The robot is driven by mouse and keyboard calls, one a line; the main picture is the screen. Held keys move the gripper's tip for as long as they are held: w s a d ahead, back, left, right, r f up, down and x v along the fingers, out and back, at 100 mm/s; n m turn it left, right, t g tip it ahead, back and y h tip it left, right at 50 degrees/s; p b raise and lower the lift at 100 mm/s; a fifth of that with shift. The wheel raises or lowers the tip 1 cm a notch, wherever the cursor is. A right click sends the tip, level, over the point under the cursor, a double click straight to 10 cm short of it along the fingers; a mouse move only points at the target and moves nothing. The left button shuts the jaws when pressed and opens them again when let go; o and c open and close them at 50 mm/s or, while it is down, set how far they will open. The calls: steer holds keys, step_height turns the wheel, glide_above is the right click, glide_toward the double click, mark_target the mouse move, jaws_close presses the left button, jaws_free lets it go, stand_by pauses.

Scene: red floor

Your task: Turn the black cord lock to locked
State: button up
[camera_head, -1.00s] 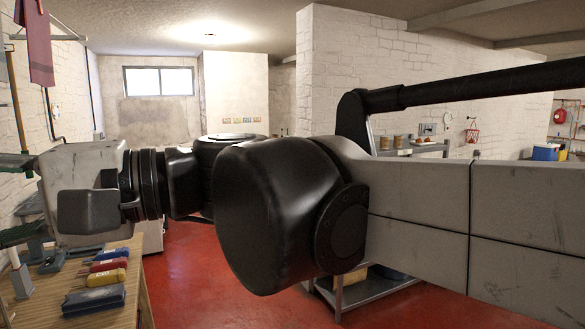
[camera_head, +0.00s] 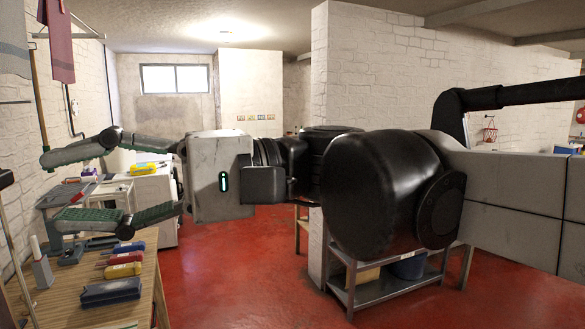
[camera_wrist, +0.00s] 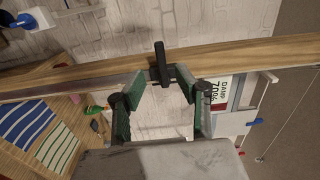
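In the wrist view, a black upright piece on a dark base (camera_wrist: 160,62), which looks like the cord lock, sits on a long wooden rail. It lies just beyond and between the fingertips of my gripper (camera_wrist: 161,84), apart from both. Which setting it is in I cannot tell. My gripper also shows at the left of the head view (camera_head: 50,188), with its two green-padded fingers spread wide and nothing between them. I cannot make out the cord lock in the head view.
The wooden rail (camera_wrist: 235,52) crosses the wrist view before a white brick wall. A sign (camera_wrist: 219,90) and a thin cord (camera_wrist: 275,110) are at right; striped cloths (camera_wrist: 55,145) are at left. In the head view, a wooden bench (camera_head: 140,262) holds several coloured items. Red floor (camera_head: 240,270) is open.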

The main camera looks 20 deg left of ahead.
steer(key=v, duration=0.3)
stand_by(0.4)
steer(key=w+d+f+m+t+h+b, duration=0.1)
steer(key=w+d+f+m+t+h, duration=0.2)
steer(key=d+f, duration=0.45)
steer(key=w+d+f+m+t+b, duration=0.15)
steer(key=w+d+f+t, duration=0.3)
steer(key=f, duration=0.65)
steer(key=w+d+f+m+t+h+b, duration=0.1)
steer(key=w+d+f+t+h, duration=0.15)
steer(key=d+f+t, duration=0.5)
steer(key=w+d+f+m+t+h+b, duration=0.1)
steer(key=d+f+h, duration=0.3)
steer(key=d+f, duration=0.4)
steer(key=w+d+f+m+t+h+b, duration=0.1)
steer(key=d+f+h, duration=0.3)
steer(key=d, duration=1.1)
step_height(320, 180, down, 4)
steer(key=shift+w+r+t+h+b, duration=0.1)
steer(key=shift+w+t+h+b, duration=0.3)
steer(key=shift+t+b, duration=0.2)
